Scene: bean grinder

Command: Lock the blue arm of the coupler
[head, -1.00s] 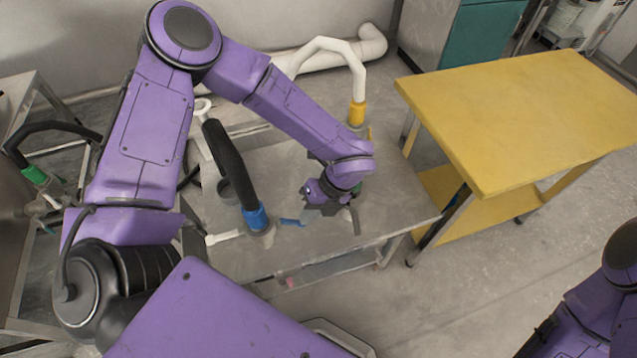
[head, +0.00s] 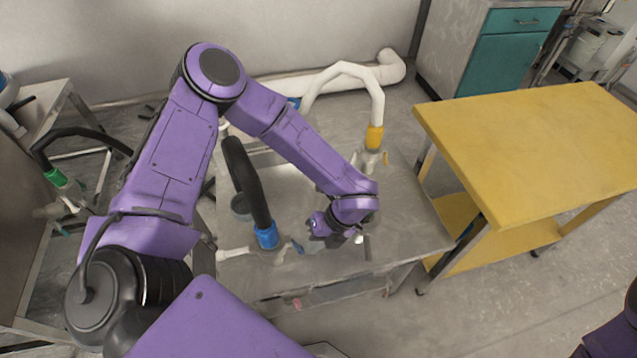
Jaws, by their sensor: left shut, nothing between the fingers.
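The coupler with a blue collar (head: 267,237) joins the lower end of a black hose (head: 247,182) on the grey metal table. Its small blue arm (head: 298,247) sits just right of the collar. A white arm (head: 233,254) points left from the coupler. My left gripper (head: 312,243) is shut and empty, low over the table, right beside the blue arm. I cannot tell whether its fingertips touch the arm. My right arm shows only at the lower right edge, and its gripper is out of view.
A white pipe (head: 377,100) with a yellow collar (head: 374,138) rises behind my left forearm. A yellow table (head: 540,140) stands to the right. A hose with a green collar (head: 54,176) is at far left. The grey table's front right (head: 420,240) is clear.

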